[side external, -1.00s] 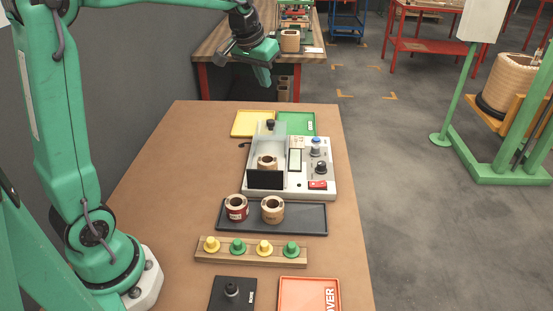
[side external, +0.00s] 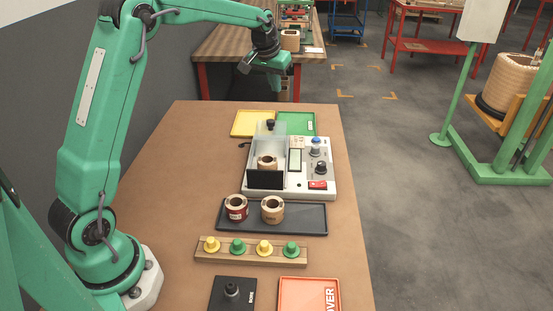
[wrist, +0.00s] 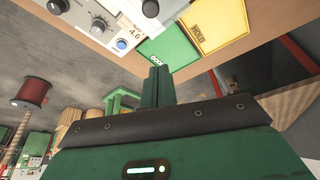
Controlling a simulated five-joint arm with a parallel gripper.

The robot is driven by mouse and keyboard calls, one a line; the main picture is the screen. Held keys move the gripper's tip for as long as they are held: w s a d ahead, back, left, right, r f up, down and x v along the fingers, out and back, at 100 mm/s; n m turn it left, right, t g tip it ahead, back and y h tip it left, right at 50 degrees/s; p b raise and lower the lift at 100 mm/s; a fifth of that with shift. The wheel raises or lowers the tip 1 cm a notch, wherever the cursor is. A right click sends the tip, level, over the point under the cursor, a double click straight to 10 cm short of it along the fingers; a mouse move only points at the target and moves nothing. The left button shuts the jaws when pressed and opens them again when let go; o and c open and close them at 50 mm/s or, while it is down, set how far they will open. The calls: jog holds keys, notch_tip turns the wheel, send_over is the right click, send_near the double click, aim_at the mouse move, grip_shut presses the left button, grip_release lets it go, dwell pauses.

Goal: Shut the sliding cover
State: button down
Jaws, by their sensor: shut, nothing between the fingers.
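The sliding cover (side external: 270,142) is a clear box-like hood with a black knob (side external: 270,124) at its far end. It sits on the left half of a white test unit (side external: 318,191). A pale coil (side external: 267,162) stands inside the unit, behind a dark front panel (side external: 265,180). My gripper (side external: 277,73) is above and beyond the unit, well clear of the cover. Its fingers are together and empty, and they also show in the wrist view (wrist: 159,72).
A yellow tray (side external: 250,122) and a green tray (side external: 308,123) lie behind the unit. In front are a dark tray (side external: 313,220) with two coils, a wooden rack (side external: 220,254) of coloured pegs, a black block (side external: 232,301) and an orange tray (side external: 290,284). The table's left side is clear.

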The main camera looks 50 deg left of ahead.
send_over(277, 124)
jog(key=w, duration=0.2)
jog(key=f, duration=0.9)
jog(key=shift+a+f, duration=0.1)
jog(key=shift+a, duration=0.3)
jog(key=shift+s+d+f, duration=0.1)
jog(key=shift+s+d, duration=0.1)
jog(key=shift+s, duration=0.4)
jog(key=shift+s+d+r, duration=0.1)
jog(key=shift+s+d, duration=0.15)
jog(key=shift+s, duration=0.4)
jog(key=shift+s+d+f, duration=0.1)
jog(key=shift+s+d, duration=0.1)
jog(key=shift+s, duration=0.4)
jog(key=shift+h, duration=0.3)
jog(key=s+d, duration=0.9)
jog(key=shift+s+d, duration=0.3)
jog(key=shift+s+d+f, duration=0.1)
jog(key=shift+s, duration=0.1)
jog(key=shift+w, duration=0.1)
